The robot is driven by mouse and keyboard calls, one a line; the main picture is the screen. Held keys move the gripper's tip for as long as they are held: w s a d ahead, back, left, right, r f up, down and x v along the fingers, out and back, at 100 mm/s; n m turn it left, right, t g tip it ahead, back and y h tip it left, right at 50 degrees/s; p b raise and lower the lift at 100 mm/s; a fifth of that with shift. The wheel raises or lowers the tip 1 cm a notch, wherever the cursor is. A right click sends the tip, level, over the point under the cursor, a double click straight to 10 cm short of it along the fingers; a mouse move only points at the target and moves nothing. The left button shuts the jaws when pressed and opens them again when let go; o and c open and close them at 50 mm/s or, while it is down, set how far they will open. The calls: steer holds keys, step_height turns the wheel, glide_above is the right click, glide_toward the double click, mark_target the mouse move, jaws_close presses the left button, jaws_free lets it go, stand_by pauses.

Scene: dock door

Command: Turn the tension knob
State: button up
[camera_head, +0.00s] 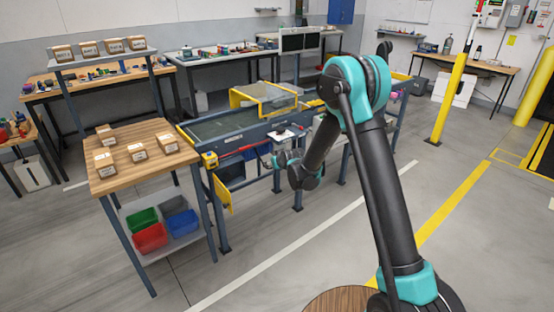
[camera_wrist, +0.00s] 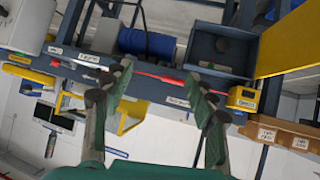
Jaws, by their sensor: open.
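The conveyor (camera_head: 222,126) stands in the middle of the head view, with a blue-grey side rail and a red cord along it. My gripper (camera_head: 267,161) is at its near side, below the rail. In the wrist view my gripper (camera_wrist: 158,72) is open and empty, its two fingers apart. The rail and red cord (camera_wrist: 160,77) cross the picture behind the fingertips. I cannot clearly make out the tension knob.
A wooden table (camera_head: 112,181) with several small boxes stands left of the conveyor, colored bins (camera_head: 150,238) on its lower shelf. A yellow box (camera_head: 210,159) sits on the conveyor's near-left corner. A yellow post (camera_head: 449,100) stands at right. The floor in front is clear.

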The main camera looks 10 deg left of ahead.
steer(key=shift+d+r+h, duration=0.15)
steer(key=shift+d+r, duration=0.2)
steer(key=shift+d, duration=0.25)
steer(key=shift+d+r+h, duration=0.15)
steer(key=shift+d+r, duration=0.15)
steer(key=shift+d, duration=0.25)
